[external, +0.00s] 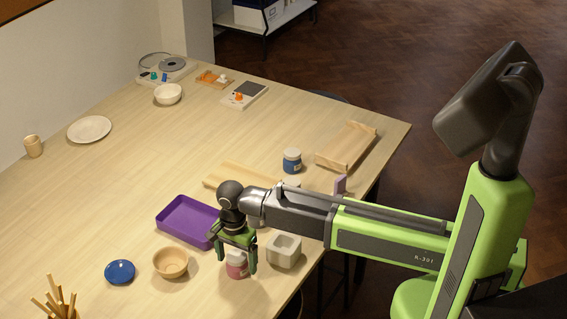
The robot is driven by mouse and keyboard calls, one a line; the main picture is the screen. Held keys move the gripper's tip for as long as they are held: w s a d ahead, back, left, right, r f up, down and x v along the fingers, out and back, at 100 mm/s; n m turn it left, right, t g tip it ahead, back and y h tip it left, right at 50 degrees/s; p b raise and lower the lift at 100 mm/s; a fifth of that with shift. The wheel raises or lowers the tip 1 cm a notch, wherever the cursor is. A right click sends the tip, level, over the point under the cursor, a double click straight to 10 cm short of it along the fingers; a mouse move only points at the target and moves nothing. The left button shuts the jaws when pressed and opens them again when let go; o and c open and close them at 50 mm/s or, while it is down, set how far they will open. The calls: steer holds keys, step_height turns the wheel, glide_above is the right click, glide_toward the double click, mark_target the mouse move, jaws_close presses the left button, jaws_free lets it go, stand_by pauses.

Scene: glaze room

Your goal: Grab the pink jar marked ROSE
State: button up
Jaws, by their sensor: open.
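A small pink jar (237,271) with a pale band stands on the table near its front edge. Any lettering on it is too small to read. My gripper (236,262) points down over the pink jar, with its green fingers spread to either side of it. The fingers and palm hide the top and part of the sides of the jar. I cannot tell whether the fingers touch it. A similar jar in blue (292,161) stands farther back on the table.
A purple tray (183,237) lies just left of my gripper, and a white square block-like mould (284,251) stands close on its right. A tan bowl (171,262) and a blue dish (120,272) are at the left. A wooden frame (346,146) lies at the back right. The middle left table is clear.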

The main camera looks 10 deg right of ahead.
step_height(320, 180, down, 2)
steer(key=shift+f+b, duration=0.1)
steer(key=shift+b, duration=0.3)
steer(key=shift+r, duration=0.2)
steer(key=shift+c, duration=0.2)
steer(key=c, duration=1.7)
